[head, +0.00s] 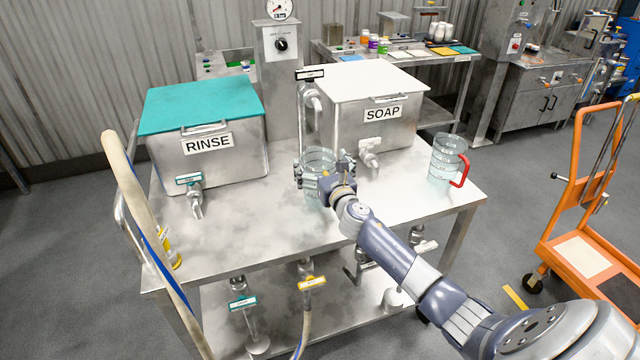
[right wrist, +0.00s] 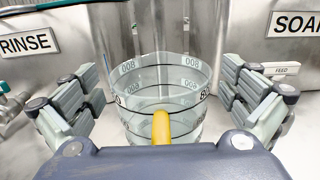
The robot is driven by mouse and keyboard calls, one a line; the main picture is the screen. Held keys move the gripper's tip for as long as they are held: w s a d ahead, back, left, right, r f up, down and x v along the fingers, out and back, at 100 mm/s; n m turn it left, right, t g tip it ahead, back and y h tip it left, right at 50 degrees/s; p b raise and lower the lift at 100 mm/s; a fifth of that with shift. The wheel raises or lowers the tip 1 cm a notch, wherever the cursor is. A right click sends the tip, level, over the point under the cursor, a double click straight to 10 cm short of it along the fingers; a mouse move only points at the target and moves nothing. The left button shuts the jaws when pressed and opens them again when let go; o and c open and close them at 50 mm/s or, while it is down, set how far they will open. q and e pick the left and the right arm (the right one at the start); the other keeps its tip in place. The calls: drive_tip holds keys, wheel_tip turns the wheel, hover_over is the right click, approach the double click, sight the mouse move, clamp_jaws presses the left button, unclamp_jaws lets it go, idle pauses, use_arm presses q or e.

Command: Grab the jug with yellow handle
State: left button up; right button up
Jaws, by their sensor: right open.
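The clear jug (head: 318,157) stands upright on the metal table between the rinse and soap tanks. In the right wrist view, its yellow handle (right wrist: 161,127) points toward my palm, and the jug's clear body (right wrist: 150,75) has black rings and numbers. My right gripper (head: 325,172) is open at the jug. In the right wrist view, the open fingers of the gripper (right wrist: 162,103) are spread on both sides of the jug, with a visible gap on each side. Part of the jug is hidden behind the gripper in the head view. My left gripper is out of view.
A second clear jug with a red handle (head: 446,160) stands at the table's right. The rinse tank (head: 230,165) and soap tank (head: 350,130) have front taps. A pale hose (head: 130,185) rises at the left edge. An orange cart (head: 590,240) stands right of the table.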

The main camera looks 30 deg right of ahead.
drive_tip(key=c, duration=1.5)
drive_tip(key=shift+r, duration=0.1)
